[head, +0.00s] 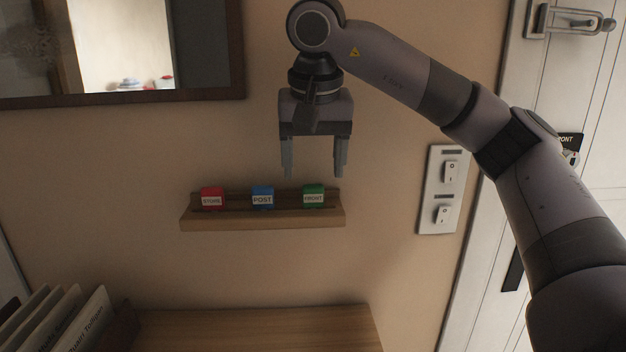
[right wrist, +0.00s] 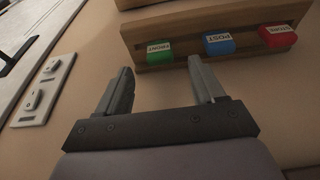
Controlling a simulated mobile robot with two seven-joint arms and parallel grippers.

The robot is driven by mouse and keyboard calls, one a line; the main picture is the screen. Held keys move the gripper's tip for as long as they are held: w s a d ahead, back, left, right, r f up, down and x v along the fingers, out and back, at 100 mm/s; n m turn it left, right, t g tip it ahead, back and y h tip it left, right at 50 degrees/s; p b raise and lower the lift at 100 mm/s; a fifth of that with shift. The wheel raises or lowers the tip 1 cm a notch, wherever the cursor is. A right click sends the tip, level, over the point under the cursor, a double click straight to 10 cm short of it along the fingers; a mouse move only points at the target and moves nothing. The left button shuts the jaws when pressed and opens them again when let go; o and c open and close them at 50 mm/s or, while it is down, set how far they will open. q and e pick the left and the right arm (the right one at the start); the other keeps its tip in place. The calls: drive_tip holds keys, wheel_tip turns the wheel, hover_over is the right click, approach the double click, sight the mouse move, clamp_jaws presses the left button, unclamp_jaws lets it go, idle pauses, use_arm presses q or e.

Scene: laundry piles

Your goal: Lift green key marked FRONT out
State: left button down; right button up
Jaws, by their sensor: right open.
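The green key (head: 313,196) marked FRONT sits at the right end of a small wooden wall rack (head: 262,221). The green key also shows in the right wrist view (right wrist: 158,52), just beyond the space between the fingers. A blue key (head: 262,197) marked POST sits in the middle of the rack, and a red key (head: 212,198) at its left end. My right gripper (head: 314,172) is open and empty, pointing down above the rack, close over its right half. The lower parts of the keys are hidden in the rack. My left gripper is not in view.
A switch plate (head: 438,215) is on the wall right of the rack, beside a white door (head: 560,80). A framed mirror (head: 235,50) hangs at upper left. Below are a wooden surface (head: 260,330) and upright folders (head: 60,325). The wall between rack and switches is clear.

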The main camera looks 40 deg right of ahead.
sight(313, 185)
drive_tip(key=shift+x, duration=2.85)
drive_tip(key=c, duration=1.1)
drive_tip(key=shift+o, duration=0.2)
drive_tip(key=shift+r, duration=1.25)
drive_tip(key=shift+r, duration=1.3)
